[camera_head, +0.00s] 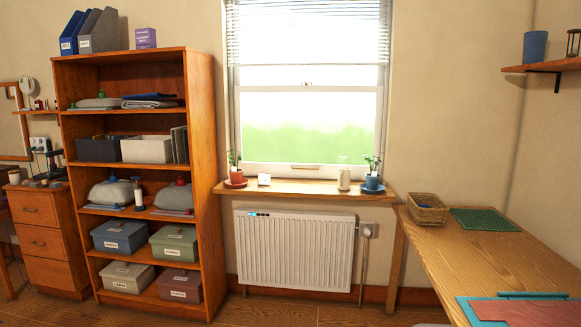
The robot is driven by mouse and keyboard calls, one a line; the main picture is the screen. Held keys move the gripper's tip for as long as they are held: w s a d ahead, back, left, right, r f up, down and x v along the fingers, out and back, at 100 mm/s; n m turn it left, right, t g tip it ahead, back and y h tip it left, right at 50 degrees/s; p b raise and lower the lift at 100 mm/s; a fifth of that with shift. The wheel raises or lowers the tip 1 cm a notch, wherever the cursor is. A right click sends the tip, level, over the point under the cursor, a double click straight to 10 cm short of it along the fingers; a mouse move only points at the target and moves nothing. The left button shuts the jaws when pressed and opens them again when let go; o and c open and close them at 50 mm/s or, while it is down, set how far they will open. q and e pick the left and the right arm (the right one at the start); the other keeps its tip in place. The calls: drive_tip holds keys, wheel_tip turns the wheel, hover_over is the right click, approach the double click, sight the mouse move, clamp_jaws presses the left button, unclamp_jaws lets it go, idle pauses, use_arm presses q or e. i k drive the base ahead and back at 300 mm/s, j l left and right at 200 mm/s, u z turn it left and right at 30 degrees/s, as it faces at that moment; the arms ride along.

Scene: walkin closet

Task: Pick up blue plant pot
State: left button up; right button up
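A small blue plant pot (372,182) holds a green plant and stands on a blue saucer at the right end of the wooden windowsill (310,190). A plain blue cup-like pot (535,46) stands on the wall shelf at the upper right, with no plant showing. A terracotta pot (236,176) with a plant stands on the left end of the sill. Neither of my grippers is in view.
A white radiator (294,252) hangs below the sill. A wooden desk (470,262) with a wicker basket (427,208) and green mat (480,219) lies to the right. A tall shelf unit (208,180) stands left. Some wood floor shows in front of the radiator.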

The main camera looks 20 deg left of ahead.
sight(373, 179)
drive_tip(key=i+j, duration=0.3)
drive_tip(key=i, duration=0.25)
drive_tip(key=i+j+u, duration=0.15)
drive_tip(key=i+j, duration=0.15)
drive_tip(key=i, duration=0.2)
drive_tip(key=i+j, duration=0.2)
drive_tip(key=i, duration=0.35)
drive_tip(key=i+j+u, duration=0.1)
drive_tip(key=i+j, duration=0.15)
drive_tip(key=i, duration=0.3)
drive_tip(key=i+j, duration=0.15)
drive_tip(key=i, duration=0.35)
drive_tip(key=j+u, duration=0.05)
